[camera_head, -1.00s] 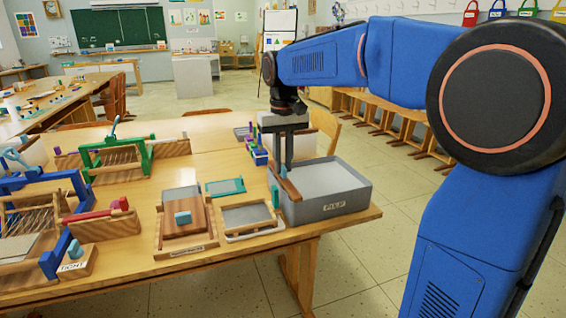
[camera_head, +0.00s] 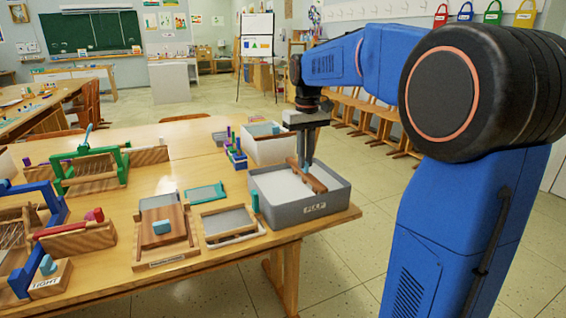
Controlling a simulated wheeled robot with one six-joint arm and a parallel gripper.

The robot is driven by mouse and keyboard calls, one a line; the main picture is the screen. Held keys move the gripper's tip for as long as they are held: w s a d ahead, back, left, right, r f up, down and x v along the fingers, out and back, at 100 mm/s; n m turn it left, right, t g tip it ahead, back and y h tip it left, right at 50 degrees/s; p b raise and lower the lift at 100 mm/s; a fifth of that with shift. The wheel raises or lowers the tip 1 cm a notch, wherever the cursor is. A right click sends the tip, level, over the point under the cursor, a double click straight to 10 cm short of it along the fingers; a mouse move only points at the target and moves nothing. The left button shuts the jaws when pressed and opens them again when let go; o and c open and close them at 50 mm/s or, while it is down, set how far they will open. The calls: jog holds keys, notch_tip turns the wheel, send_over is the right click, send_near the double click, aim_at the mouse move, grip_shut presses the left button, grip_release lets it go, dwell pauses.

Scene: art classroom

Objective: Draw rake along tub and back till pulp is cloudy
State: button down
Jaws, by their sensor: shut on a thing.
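The grey tub (camera_head: 314,209) labelled PULP stands at the right front corner of the wooden table. It holds pale grey-white pulp (camera_head: 272,186) with an even-looking surface; how cloudy it is cannot be told. My gripper (camera_head: 306,163) reaches down over the tub and is shut on the brown wooden rake (camera_head: 308,176). The rake lies slantwise across the middle to right part of the tub, at or just above the pulp. Its lower edge and any teeth are hidden.
A mould frame (camera_head: 228,222) and a wooden press board (camera_head: 165,232) lie left of the tub. A teal-framed screen (camera_head: 205,194) lies behind them. A white box (camera_head: 268,145) and a small coloured rack (camera_head: 235,152) stand behind the tub. Green and blue looms fill the table's left.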

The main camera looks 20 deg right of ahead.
jog(key=d, duration=0.9)
jog(key=shift+w, duration=0.2)
jog(key=shift+d, duration=0.1)
jog(key=c, duration=1.8)
grip_release()
jog(key=shift+d, duration=0.1)
jog(key=shift+r, duration=0.1)
notch_tip(320, 180, up, 17)
jog(key=shift+s+r, duration=0.1)
